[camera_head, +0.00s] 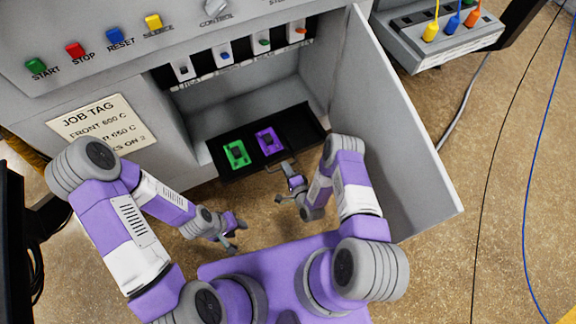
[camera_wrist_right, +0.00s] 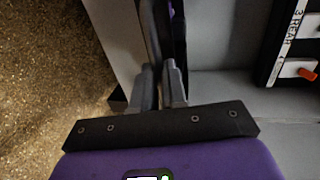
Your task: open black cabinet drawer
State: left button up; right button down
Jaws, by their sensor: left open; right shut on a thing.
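The black drawer (camera_head: 252,170) sits low in the open grey cabinet, its inside visible from above. It holds a green piece (camera_head: 236,153) and a purple piece (camera_head: 269,141). A thin handle (camera_head: 272,170) is on its front side. My right gripper (camera_head: 288,181) is at this handle, shut on it. In the right wrist view, my right gripper's two fingers (camera_wrist_right: 158,82) point at a dark, narrow part; the exact grip is hard to see. My left gripper (camera_head: 236,236) is open and empty, in front of the cabinet and left of the drawer.
The cabinet's grey door (camera_head: 395,130) stands open to the right, close beside my right arm. Above the drawer is a row of small switches (camera_head: 224,51). A job tag (camera_head: 100,124) is on the left panel. A grey box with coloured plugs (camera_head: 440,38) stands at the upper right.

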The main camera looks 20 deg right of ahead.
jog(key=c, duration=1.2)
grip_release()
jog(key=shift+o, duration=0.2)
jog(key=p+v, duration=0.2)
jog(key=v, duration=0.5)
jog(key=shift+s, duration=0.3)
jog(key=shift+w+d+r, duration=0.1)
jog(key=shift+r, duration=0.05)
jog(key=s+a+r+n+g, duration=0.2)
jog(key=s+r+n+g, duration=0.3)
jog(key=s+n+g, duration=0.1)
jog(key=s+a+r+n+g+y+p, duration=0.1)
jog(key=s+a+r+n+g, duration=0.1)
jog(key=s+r+n+g, duration=0.3)
jog(key=s+n+g, duration=0.2)
jog(key=g, duration=0.2)
jog(key=shift+a+r, duration=0.25)
jog(key=shift+r, duration=0.1)
